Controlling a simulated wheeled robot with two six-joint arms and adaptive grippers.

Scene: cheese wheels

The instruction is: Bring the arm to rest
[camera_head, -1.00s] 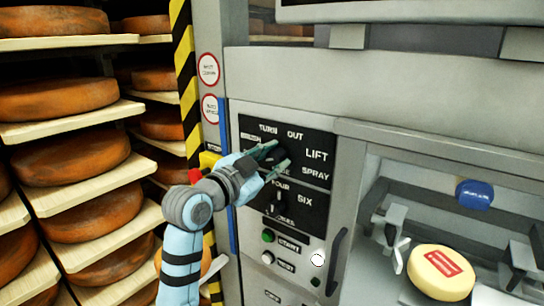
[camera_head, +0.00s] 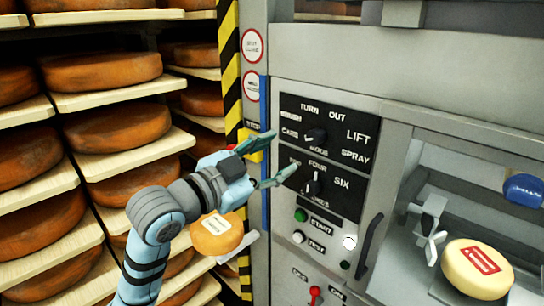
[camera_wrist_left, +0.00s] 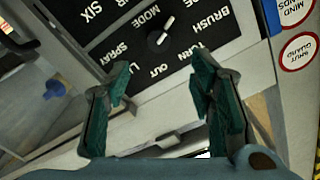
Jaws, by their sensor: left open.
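My left gripper (camera_head: 278,156) is open and empty in the head view, in front of the left edge of the black dial panel (camera_head: 345,201). Its fingers point at the panel, apart from the upper mode dial (camera_head: 315,135). In the left wrist view the two green-padded fingers (camera_wrist_left: 160,75) are spread with nothing between them. The mode dial also shows in the wrist view (camera_wrist_left: 161,34), beyond the fingertips. A lower dial (camera_head: 314,184) sits beneath it. My right gripper is not in view.
Shelves with several orange cheese wheels (camera_head: 124,136) stand at left, beside a yellow-black striped post (camera_head: 229,60). A yellow cheese with a red label (camera_head: 466,284) lies in the machine bay at right. A smaller labelled cheese (camera_head: 205,243) shows behind my arm.

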